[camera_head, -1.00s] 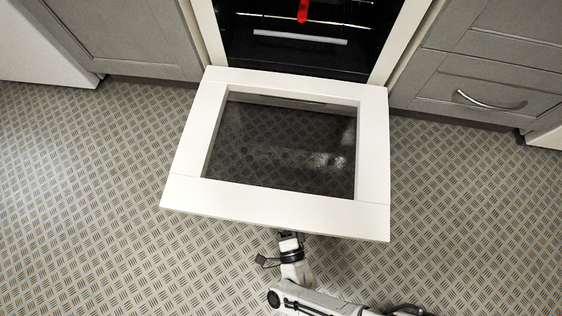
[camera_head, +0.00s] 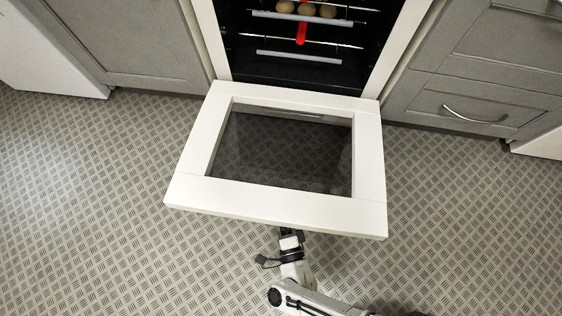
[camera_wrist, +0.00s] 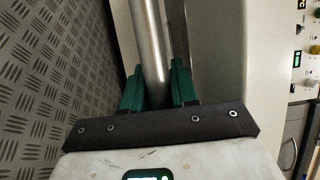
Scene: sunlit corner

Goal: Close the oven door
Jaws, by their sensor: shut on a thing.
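The oven door (camera_head: 270,203) is folded down and open, a white frame around a dark glass pane. My arm reaches up from the bottom of the head view to the door's near edge, where the fingertips are hidden under it. In the wrist view, my gripper (camera_wrist: 158,85) has its green fingers on either side of a round metal handle bar (camera_wrist: 150,45) and is shut on it. The handle is hidden in the head view. The oven cavity (camera_head: 300,40) stands open behind the door, with racks inside.
Several round brown items (camera_head: 306,9) sit on an upper rack, near a red object (camera_head: 301,30). Grey cabinets flank the oven, with a handled drawer (camera_head: 475,112) on the right. The patterned floor (camera_head: 80,200) is clear on both sides. A control panel (camera_wrist: 305,50) shows in the wrist view.

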